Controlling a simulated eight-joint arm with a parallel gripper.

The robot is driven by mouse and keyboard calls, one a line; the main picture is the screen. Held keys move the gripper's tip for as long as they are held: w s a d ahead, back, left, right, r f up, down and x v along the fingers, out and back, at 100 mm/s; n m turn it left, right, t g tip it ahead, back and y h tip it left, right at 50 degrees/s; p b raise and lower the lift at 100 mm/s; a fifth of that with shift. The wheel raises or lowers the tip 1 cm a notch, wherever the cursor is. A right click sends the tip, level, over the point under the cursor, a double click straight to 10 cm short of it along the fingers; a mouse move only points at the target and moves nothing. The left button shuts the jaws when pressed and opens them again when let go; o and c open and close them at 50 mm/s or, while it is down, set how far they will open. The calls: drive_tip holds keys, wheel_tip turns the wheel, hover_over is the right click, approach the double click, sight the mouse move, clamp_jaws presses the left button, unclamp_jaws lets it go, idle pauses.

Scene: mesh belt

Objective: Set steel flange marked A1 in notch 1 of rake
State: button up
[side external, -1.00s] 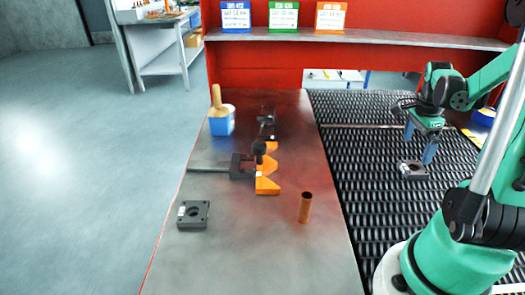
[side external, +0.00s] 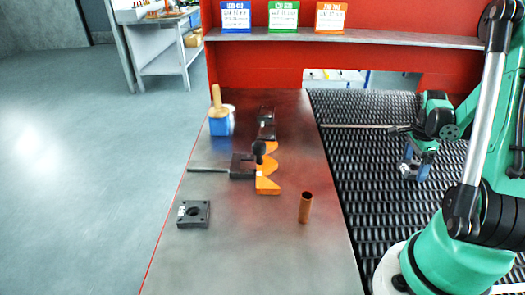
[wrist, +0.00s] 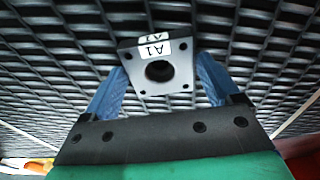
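The steel flange marked A1 (wrist: 158,71) is a dark square plate with a round central hole, corner holes and white A1 labels. In the wrist view it sits between the two blue fingers of my gripper (wrist: 160,75), which meet its opposite edges. In the side view my gripper (side external: 415,168) is over the mesh belt on the right, and the flange is mostly hidden there. The orange notched piece (side external: 266,186), seemingly the rake, stands mid-table with V-shaped notches facing right. Its notch numbers cannot be read.
Another dark square flange (side external: 193,214) lies at the table's front left. A copper tube (side external: 305,207) stands right of the rake. A dark clamp with a rod (side external: 242,167) adjoins the rake's left. A blue block (side external: 221,124) with a wooden-handled tool stands behind. The mesh belt (side external: 365,215) has free room.

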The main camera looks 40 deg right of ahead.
clamp_jaws()
drive_tip(key=shift+r, duration=0.1)
wheel_tip(320, 180, up, 19)
drive_tip(key=w+a+n+t, duration=0.2)
drive_tip(key=w+a+n, duration=1.1)
drive_tip(key=w+n, duration=0.25)
drive_tip(key=w+a+f+n+y, duration=0.1)
drive_tip(key=w+a+n, duration=0.2)
drive_tip(key=a+n, duration=0.4)
drive_tip(key=w+a+f+n, duration=0.1)
drive_tip(key=w+a+n, duration=0.25)
drive_tip(key=a, duration=0.55)
wheel_tip(320, 180, up, 3)
drive_tip(key=m+g+h, duration=0.1)
drive_tip(key=m+g, duration=0.1)
drive_tip(key=m, duration=2.4)
hover_over(411, 170)
drive_tip(key=shift+s+f, duration=0.1)
